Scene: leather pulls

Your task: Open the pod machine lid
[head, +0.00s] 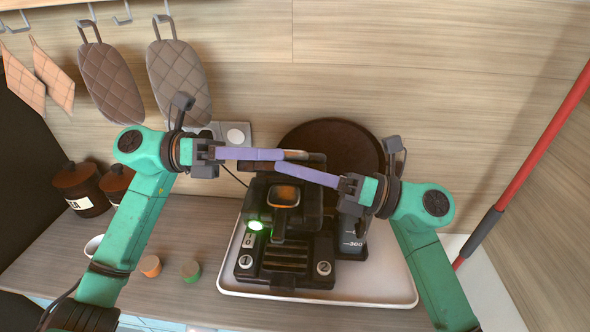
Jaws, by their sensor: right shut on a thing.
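The pod machine (283,225) is black and stands upright on a white tray, with a glowing green light on its left front and an orange-rimmed part on its upper front. Its lid (316,164) is at the top, largely hidden behind my purple fingers. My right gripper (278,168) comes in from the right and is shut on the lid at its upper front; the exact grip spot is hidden. My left gripper (283,154) reaches across just above and behind it, its tips beside a tan piece at the machine's top. Whether its fingers are apart does not show.
The white tray (390,288) sits on the wooden counter (50,250). A round dark board (335,140) leans behind the machine. A red pole (530,160) stands right.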

